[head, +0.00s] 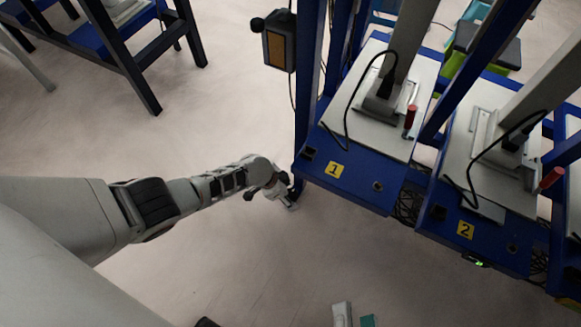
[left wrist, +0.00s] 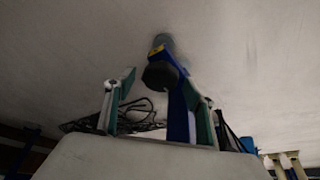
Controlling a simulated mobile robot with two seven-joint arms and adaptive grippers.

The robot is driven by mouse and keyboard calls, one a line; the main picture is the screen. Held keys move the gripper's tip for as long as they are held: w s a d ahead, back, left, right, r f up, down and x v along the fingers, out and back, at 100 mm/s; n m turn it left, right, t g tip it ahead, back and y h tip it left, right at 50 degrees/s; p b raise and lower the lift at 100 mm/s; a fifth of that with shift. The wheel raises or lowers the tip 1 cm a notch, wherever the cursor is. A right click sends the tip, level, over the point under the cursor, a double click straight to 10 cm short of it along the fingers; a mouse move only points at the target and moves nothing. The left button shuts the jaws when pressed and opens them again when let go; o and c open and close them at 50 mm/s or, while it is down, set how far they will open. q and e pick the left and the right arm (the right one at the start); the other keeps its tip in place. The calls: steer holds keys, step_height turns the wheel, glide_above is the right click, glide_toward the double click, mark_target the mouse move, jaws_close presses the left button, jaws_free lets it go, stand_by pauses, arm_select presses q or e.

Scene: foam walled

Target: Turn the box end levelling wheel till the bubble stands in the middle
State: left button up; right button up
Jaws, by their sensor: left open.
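My left arm reaches to the blue leg at the near left corner of bench 1. Its gripper (head: 287,196) is by that leg, low down. In the left wrist view the open fingers (left wrist: 160,100) stand either side of a dark round knob (left wrist: 160,75), which looks like the levelling wheel, and the blue leg (left wrist: 178,112). I cannot tell whether a finger touches it. The wheel is not clear in the head view. A small round fitting (head: 377,186) on bench 1's blue edge may be the level; no bubble can be made out. My right gripper (head: 356,317) shows only in part at the bottom.
A dark box with an orange face (head: 279,48) hangs on bench 1's left upright. Bench 2 (head: 466,229) stands to the right. Cables (head: 408,206) hang between the benches. Another blue frame (head: 135,65) stands at the upper left. The floor around my left arm is clear.

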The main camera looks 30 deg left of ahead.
arm_select(q)
steer(key=c, duration=1.1)
steer(key=shift+r+n, duration=0.1)
steer(key=shift+n, duration=0.2)
